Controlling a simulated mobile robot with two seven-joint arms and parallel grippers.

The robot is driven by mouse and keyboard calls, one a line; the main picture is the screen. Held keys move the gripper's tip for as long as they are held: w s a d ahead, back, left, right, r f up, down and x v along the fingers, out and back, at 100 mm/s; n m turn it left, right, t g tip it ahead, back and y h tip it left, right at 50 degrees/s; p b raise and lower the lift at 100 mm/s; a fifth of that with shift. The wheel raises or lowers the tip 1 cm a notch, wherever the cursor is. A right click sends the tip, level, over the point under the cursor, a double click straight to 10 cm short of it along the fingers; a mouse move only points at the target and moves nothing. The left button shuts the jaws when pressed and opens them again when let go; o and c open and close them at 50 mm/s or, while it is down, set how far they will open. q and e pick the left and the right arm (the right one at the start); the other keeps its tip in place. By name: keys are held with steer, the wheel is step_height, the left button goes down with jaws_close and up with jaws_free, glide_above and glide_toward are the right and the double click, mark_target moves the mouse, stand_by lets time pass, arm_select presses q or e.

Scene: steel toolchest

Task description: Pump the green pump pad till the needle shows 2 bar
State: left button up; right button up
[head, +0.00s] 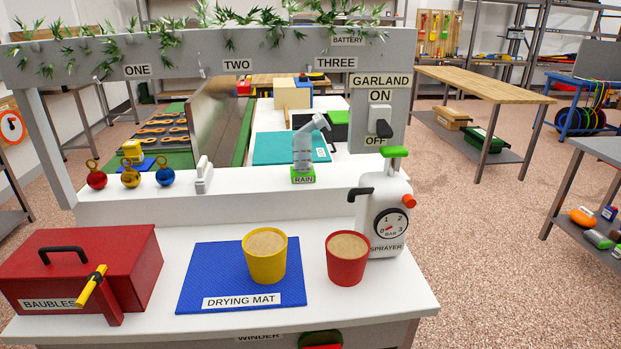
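The green pump pad (394,152) sits on top of the white sprayer (376,249), at the right end of the white bench. The sprayer's round gauge (390,225) faces me and is marked 0 to 3 bar. Its small red needle appears to point to the lower left, near the 0; it is too small to read exactly. A black nozzle (359,192) sticks out to the left, and a red-orange knob (409,201) is on the right side. Neither of my grippers is in view.
A red cup (346,270) stands just in front of the sprayer. A yellow cup (265,265) is on the blue drying mat (205,270). The garland switch panel (365,112) hangs above and behind the pad. A red baubles box (75,262) is at left.

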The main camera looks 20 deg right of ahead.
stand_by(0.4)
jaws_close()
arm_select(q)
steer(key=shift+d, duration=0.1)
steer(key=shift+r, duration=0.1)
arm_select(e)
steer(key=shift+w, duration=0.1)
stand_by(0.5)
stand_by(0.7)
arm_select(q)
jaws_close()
